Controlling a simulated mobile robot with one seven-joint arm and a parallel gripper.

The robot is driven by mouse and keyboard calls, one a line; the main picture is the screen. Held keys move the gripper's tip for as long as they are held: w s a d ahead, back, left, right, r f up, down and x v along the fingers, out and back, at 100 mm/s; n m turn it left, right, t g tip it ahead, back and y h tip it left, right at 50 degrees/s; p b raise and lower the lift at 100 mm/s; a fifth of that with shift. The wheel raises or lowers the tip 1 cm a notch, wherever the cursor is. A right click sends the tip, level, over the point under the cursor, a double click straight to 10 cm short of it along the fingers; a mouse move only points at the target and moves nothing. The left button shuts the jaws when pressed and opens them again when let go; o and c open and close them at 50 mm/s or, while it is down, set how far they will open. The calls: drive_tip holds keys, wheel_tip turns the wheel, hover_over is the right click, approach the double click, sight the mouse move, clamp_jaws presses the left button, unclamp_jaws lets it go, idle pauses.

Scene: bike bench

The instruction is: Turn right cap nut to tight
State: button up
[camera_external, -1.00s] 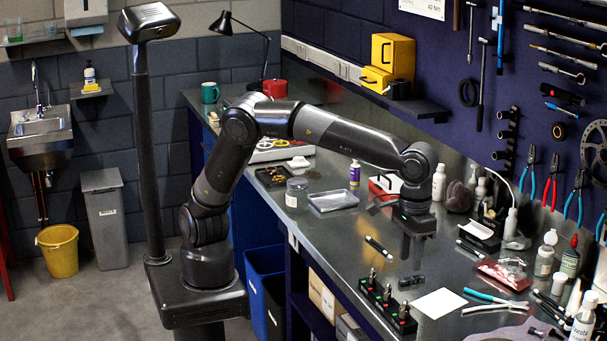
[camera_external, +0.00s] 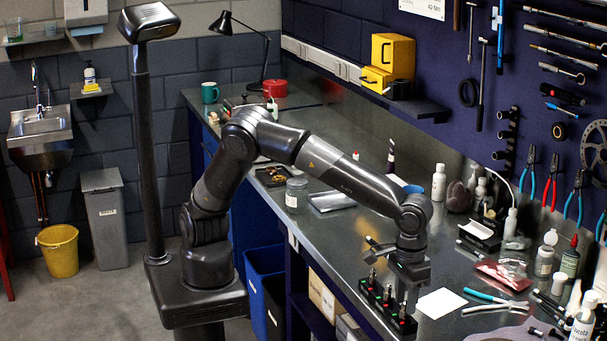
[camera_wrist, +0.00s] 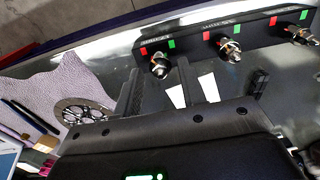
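A black block (camera_external: 372,296) on the bench carries a row of three upright metal cap nuts, with red and green marks beside each. It also shows in the wrist view (camera_wrist: 190,45). My gripper (camera_external: 408,300) is low over the block's right end in the external view, pointing down. In the wrist view my gripper (camera_wrist: 160,75) has its two fingers apart, with the end cap nut (camera_wrist: 159,66) showing between them in the picture; contact cannot be told. The middle cap nut (camera_wrist: 228,49) and the far cap nut (camera_wrist: 301,35) are clear of the fingers. The right nut is mostly hidden in the external view.
A white sheet (camera_external: 441,302) lies just right of the block. Blue-handled pliers (camera_external: 490,300) and several bottles are further right. In the wrist view a brake disc (camera_wrist: 82,110) lies on a purple cloth (camera_wrist: 60,85).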

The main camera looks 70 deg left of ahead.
drive_tip(key=shift+c, duration=0.3)
clamp_jaws()
drive_tip(key=shift+m, duration=0.3)
drive_tip(key=m, duration=0.5)
drive_tip(key=shift+w, duration=0.1)
drive_tip(key=m, duration=0.5)
idle(0.6)
drive_tip(key=shift+o, duration=0.3)
unclamp_jaws()
